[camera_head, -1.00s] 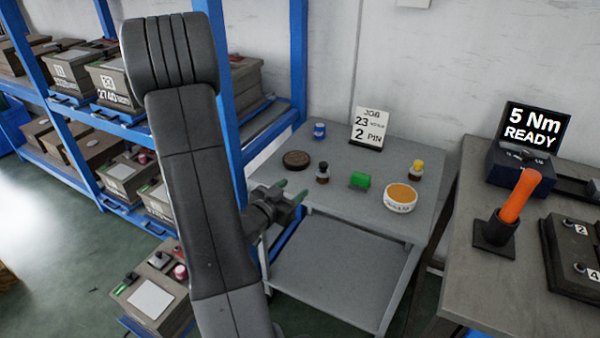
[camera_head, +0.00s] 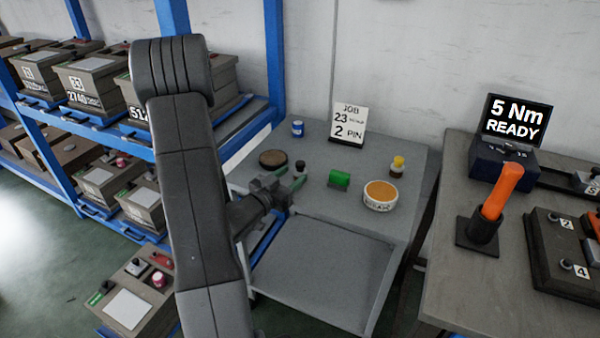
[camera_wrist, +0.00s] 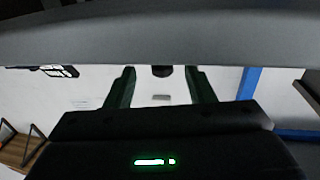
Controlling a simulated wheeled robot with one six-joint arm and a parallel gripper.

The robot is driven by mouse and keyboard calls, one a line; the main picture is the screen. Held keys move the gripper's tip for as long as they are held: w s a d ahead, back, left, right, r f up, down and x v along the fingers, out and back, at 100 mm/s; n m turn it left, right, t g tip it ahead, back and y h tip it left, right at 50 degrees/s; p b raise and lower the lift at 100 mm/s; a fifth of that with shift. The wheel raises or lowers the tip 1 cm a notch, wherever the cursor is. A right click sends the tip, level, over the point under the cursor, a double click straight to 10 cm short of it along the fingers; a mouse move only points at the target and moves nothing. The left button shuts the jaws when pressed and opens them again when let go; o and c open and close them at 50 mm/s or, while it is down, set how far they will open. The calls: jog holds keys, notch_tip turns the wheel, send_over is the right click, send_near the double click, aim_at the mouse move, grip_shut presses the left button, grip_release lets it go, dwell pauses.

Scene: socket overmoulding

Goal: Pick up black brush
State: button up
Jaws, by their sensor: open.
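A small upright piece with a black top (camera_head: 300,165) and a brownish lower part stands on the grey cart; it looks like the black brush. In the head view its lower part is partly hidden by my gripper. My gripper (camera_head: 291,180) is open, low over the cart's left side, with its green fingers pointing at the brush. In the wrist view a dark rounded thing (camera_wrist: 162,71), likely the brush, shows centred between the open fingers (camera_wrist: 160,76). I cannot tell whether it lies between the tips or beyond them.
On the cart stand a dark round disc (camera_head: 273,158), a blue can (camera_head: 297,129), a green piece (camera_head: 340,179), a yellow-topped piece (camera_head: 397,166), an orange-filled tin (camera_head: 380,195) and a job sign (camera_head: 349,124). A blue shelf (camera_head: 275,60) is left; a workbench (camera_head: 450,230) is right.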

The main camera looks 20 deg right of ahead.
aim_at(297, 168)
jog(key=x, duration=0.5)
jog(key=shift+w+r, duration=0.1)
jog(key=shift+w, duration=0.05)
jog(key=c, duration=1)
jog(key=shift+c, duration=0.2)
jog(key=shift+r, duration=0.15)
notch_tip(297, 168, up, 10)
jog(key=shift+f+p, duration=0.1)
jog(key=shift+p, duration=0.95)
